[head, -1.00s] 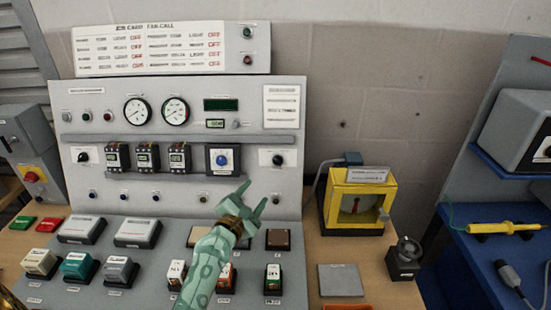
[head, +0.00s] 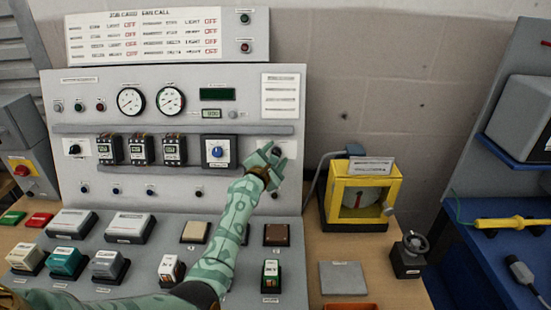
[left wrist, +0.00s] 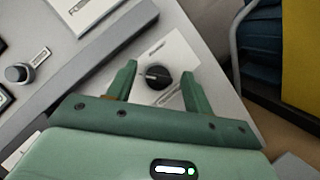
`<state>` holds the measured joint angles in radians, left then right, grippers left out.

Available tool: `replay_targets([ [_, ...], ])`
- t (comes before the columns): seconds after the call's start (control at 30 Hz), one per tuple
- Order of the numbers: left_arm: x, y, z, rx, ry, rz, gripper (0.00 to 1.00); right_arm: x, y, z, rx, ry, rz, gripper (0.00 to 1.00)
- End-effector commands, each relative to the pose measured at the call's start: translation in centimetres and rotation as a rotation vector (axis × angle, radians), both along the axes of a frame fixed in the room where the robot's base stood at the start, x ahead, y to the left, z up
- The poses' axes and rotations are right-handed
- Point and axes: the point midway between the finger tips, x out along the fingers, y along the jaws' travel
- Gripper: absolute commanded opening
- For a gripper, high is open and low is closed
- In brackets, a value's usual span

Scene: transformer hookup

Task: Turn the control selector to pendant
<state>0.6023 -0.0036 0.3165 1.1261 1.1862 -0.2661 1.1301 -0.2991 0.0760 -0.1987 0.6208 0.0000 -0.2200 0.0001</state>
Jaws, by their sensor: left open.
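A black rotary knob (left wrist: 157,77) on a white plate shows in the left wrist view, with a small light mark at its left side. The lettering on its plate is too small to read. My left gripper (head: 274,154) is open at the right side of the grey panel. In the left wrist view its two fingers (left wrist: 156,68) stand on either side of the knob, with a gap visible around it. In the head view the gripper hides this knob. Another black knob (head: 74,149) sits at the panel's left side. My right gripper is not in view.
A grey rail (head: 180,130) runs across the panel above the knobs. A blue knob (head: 217,152) is left of the gripper. A yellow-framed box (head: 361,200) stands to the right. Several coloured blocks sit on the sloped desk below.

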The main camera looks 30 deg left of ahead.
Motion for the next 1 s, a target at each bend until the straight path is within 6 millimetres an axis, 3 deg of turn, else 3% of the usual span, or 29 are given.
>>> replay_targets([
  [0.13, 0.0, 0.0, 0.0, 0.000, 0.000, 0.000, 0.51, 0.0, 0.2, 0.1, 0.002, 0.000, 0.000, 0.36],
  [0.3, 0.0, 0.0, 0.0, 0.000, 0.000, 0.000, 0.07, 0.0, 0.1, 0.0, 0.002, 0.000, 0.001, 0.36],
  [0.67, -0.1, 0.0, 0.1, 0.034, 0.017, -0.015, 0.07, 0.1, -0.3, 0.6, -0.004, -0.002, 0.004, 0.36],
  [1.0, -0.1, 0.1, 0.6, 0.224, 0.109, -0.091, 0.07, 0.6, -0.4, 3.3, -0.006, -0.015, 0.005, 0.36],
])
